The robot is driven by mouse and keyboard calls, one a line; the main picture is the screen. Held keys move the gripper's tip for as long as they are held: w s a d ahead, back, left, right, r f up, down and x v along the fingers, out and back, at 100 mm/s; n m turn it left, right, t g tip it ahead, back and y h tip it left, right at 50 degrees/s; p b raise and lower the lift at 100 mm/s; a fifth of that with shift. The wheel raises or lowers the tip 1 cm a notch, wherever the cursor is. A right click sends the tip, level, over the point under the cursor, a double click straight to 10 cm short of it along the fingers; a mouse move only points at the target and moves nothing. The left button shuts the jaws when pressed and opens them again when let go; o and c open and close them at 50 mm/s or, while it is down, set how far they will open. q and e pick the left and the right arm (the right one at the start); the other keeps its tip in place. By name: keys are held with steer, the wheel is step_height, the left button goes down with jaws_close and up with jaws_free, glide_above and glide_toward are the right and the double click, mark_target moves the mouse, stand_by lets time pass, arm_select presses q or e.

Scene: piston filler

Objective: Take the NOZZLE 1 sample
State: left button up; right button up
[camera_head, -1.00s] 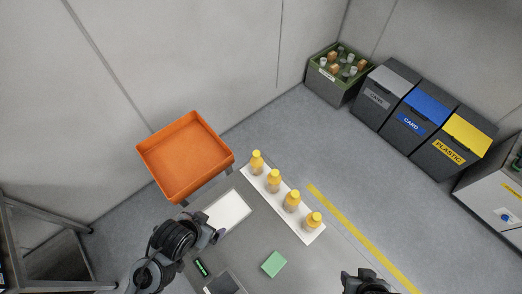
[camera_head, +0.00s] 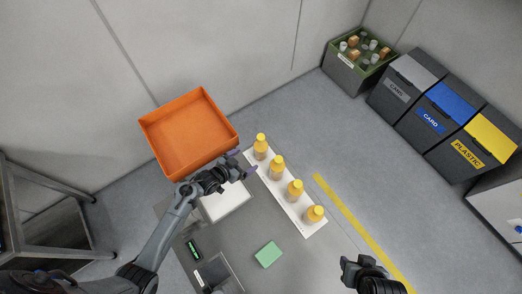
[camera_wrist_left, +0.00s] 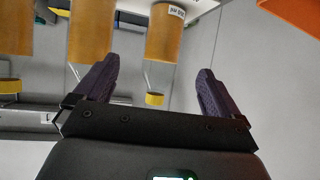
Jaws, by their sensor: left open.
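Several orange bottles with yellow caps stand in a row on a white strip (camera_head: 283,195). The far-left bottle (camera_head: 260,148) is closest to my left gripper (camera_head: 245,161), whose open fingers are beside it. In the left wrist view the picture is upside down; a labelled orange bottle (camera_wrist_left: 163,35) shows beyond and between the spread fingers (camera_wrist_left: 153,82), with nothing gripped. I cannot read which bottle is NOZZLE 1. My right gripper (camera_head: 360,272) is at the bottom right, away from the bottles; its jaws are unclear.
An orange tray (camera_head: 183,135) sits behind my left gripper. A white pad (camera_head: 228,202), a green block (camera_head: 268,254) and a small dark device (camera_head: 194,249) lie on the grey table. A green crate (camera_head: 355,72) and bins marked CANS, CARD and PLASTIC (camera_head: 466,152) stand far right.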

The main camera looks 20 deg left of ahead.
mark_target(256, 151)
arm_select(q)
steer(key=b+x, duration=0.4)
steer(key=x, duration=0.1)
steer(key=shift+w+a, duration=0.2)
steer(key=shift+w, duration=0.05)
steer(key=shift+w+d+f+b, duration=0.15)
steer(key=shift+w+d+b, duration=0.15)
steer(key=shift+w+b, duration=0.45)
steer(key=b+x, duration=0.3)
steer(key=b, duration=0.1)
steer(key=shift+w+d+f, duration=0.1)
steer(key=shift+w+f, duration=0.1)
steer(key=shift+w, duration=0.05)
steer(key=shift+w+d+f+b, duration=0.2)
steer(key=shift+w+b, duration=0.35)
steer(key=shift+b, duration=0.25)
steer(key=shift+r, duration=0.1)
steer(key=c, duration=1.1)
steer(key=shift+c, duration=1.1)
steer(key=shift+r, duration=0.15)
